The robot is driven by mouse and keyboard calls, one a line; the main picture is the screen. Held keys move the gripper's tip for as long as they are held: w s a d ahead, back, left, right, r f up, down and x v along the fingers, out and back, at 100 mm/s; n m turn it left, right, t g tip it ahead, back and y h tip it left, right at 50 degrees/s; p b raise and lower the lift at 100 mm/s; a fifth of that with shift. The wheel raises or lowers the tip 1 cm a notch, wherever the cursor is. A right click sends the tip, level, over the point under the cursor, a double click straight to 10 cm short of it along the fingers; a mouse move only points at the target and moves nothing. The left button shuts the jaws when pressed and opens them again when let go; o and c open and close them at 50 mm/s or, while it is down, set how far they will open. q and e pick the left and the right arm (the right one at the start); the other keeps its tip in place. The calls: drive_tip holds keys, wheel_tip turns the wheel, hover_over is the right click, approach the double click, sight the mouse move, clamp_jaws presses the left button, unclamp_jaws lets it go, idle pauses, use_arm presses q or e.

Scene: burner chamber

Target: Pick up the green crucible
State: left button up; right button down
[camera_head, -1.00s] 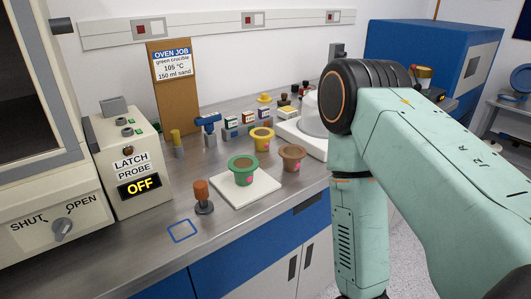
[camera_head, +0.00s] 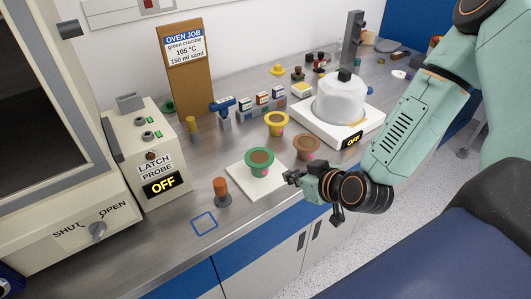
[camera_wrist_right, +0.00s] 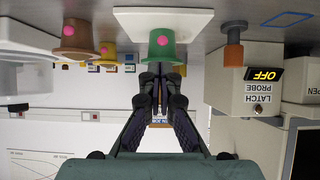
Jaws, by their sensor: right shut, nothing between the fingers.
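My left gripper is not in view.
A brown crucible (camera_head: 306,148) and a yellow crucible (camera_head: 276,123) stand behind the tile. An orange-topped peg (camera_head: 222,190) stands left of it. The latch probe box (camera_head: 150,150) is further left. A domed scale (camera_head: 340,100) stands at the back right.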

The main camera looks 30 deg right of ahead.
approach(260, 158)
wheel_tip(260, 158, down, 2)
drive_tip(key=w, duration=0.4)
drive_tip(key=w+f, duration=0.1)
drive_tip(key=w, duration=0.1)
drive_tip(key=shift+w+a, duration=0.15)
drive_tip(key=shift+a, duration=0.25)
drive_tip(key=shift+a+f+b, duration=0.1)
drive_tip(key=shift+f+b, duration=0.1)
drive_tip(key=shift+b, duration=0.25)
drive_tip(key=shift+f, duration=0.15)
drive_tip(key=shift+s, duration=0.3)
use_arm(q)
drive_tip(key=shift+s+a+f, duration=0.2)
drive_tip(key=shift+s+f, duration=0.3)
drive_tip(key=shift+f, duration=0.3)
